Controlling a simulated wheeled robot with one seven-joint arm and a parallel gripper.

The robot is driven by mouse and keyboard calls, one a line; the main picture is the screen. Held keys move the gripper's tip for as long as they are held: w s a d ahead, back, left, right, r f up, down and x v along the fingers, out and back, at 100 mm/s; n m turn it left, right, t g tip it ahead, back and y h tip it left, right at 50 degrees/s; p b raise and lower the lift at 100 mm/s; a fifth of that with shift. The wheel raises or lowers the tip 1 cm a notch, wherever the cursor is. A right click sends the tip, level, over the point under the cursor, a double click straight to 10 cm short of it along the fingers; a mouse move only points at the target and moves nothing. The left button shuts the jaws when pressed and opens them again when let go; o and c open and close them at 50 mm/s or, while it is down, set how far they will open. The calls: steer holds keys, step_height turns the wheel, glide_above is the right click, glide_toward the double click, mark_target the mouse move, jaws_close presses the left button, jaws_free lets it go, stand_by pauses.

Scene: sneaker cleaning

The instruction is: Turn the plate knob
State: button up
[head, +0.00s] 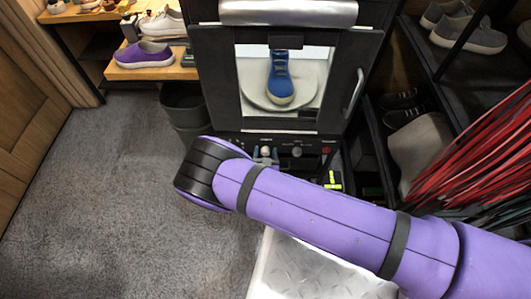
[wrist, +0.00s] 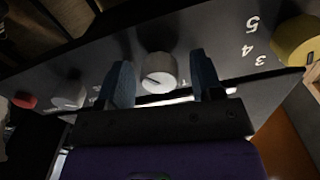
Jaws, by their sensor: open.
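A white round knob (wrist: 159,72) with a dark pointer line sits on the dark control panel (head: 285,140) below the machine's window. My gripper (wrist: 163,80) is open, with one dark blue finger on each side of this knob. Small gaps seem to show between fingers and knob; I cannot tell if either touches. In the head view my gripper (head: 265,156) is at the same knob, partly hidden by my purple arm. Behind the window a blue sneaker (head: 279,80) stands on a round pale plate (head: 303,88). I cannot read which knob is labelled for the plate.
In the wrist view a yellow knob (wrist: 298,40) with numbers is right; a grey knob (wrist: 68,97) and a red control (wrist: 25,101) are left. A dark bin (head: 183,105) stands beside the machine. Shoe shelves flank it. The carpet at left is clear.

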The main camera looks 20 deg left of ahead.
steer(key=c, duration=0.9)
